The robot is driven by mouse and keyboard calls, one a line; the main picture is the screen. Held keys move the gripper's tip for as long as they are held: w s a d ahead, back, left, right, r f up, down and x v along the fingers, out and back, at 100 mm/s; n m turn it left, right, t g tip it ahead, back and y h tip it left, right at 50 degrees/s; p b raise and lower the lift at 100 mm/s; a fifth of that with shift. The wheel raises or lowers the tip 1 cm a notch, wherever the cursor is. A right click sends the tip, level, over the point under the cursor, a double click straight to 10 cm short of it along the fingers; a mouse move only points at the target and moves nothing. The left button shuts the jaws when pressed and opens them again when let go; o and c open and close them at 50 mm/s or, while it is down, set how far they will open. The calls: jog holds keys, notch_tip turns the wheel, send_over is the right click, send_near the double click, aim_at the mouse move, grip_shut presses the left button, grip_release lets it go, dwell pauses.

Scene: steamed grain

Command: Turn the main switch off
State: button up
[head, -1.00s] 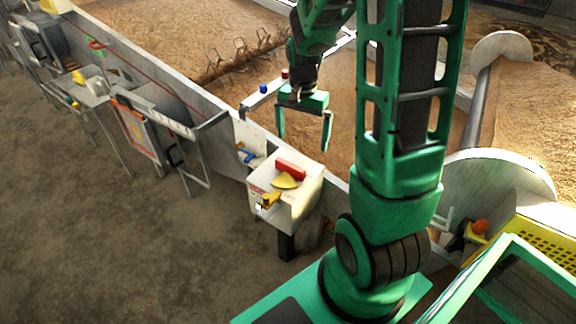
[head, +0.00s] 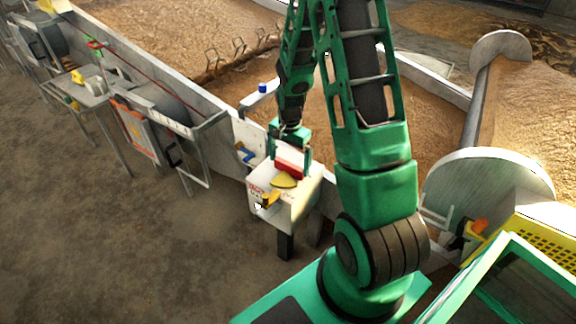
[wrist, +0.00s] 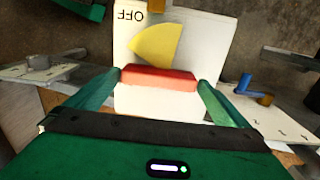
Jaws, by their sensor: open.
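The main switch is a white box on a dark post, with a red handle (head: 289,166) and a yellow pointer (head: 284,181) on its top. In the wrist view the red handle (wrist: 158,78) lies crosswise between the two green fingers of my gripper (wrist: 158,88). The yellow pointer (wrist: 157,43) sits beyond it, close to the printed word OFF. My gripper (head: 289,168) is open, its fingers pointing down at both ends of the handle. Whether the fingers touch the handle I cannot tell. The box (head: 300,205) stays upright against the trough wall.
A blue lever (head: 245,154) is mounted on the wall just left of the box, and a blue knob (head: 262,88) stands behind. A grey knob (wrist: 37,60) and a blue handle (wrist: 249,88) flank the box in the wrist view. Bare floor (head: 150,250) lies in front.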

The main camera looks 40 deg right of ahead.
jog(key=shift+f, duration=1.05)
jog(key=c, duration=1.2)
jog(key=shift+d, duration=0.1)
